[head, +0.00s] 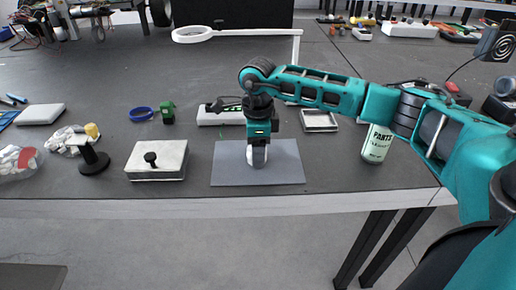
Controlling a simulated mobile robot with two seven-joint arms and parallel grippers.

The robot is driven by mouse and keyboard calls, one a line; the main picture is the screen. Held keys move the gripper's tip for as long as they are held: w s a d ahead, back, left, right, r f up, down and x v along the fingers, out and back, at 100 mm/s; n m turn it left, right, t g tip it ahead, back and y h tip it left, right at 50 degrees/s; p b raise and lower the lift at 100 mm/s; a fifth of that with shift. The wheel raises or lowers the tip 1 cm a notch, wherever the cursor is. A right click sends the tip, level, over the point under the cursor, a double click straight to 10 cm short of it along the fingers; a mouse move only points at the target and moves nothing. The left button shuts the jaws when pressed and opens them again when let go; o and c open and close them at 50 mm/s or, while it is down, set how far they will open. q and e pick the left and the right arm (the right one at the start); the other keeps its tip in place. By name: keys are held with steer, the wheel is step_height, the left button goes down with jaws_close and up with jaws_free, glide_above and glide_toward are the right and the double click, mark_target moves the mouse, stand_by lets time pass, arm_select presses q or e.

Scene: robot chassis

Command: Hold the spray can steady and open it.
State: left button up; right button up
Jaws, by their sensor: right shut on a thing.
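A pale spray can (376,146) labelled "PARTS" stands upright near the right part of the table's front edge. Its top is hidden behind my right arm. My right gripper (258,146) points down over the grey mat (228,170), to the left of the can and well apart from it. It is shut on a small whitish cap-like piece (257,157), low at the mat. I cannot tell whether that piece touches the mat. My left gripper is out of view.
A metal box with a black knob (158,162) and a black stand (93,160) lie left of the mat. Behind are a blue tape ring (141,114), a green item (168,112) and a small tray (319,121). The mat is otherwise clear.

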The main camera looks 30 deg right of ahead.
steer(key=o, duration=1.2)
steer(key=shift+c, duration=0.2)
arm_select(q)
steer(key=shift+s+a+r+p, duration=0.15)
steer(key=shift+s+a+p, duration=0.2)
steer(key=shift+p, duration=0.55)
arm_select(e)
step_height(320, 180, up, 12)
steer(key=shift+r, duration=0.15)
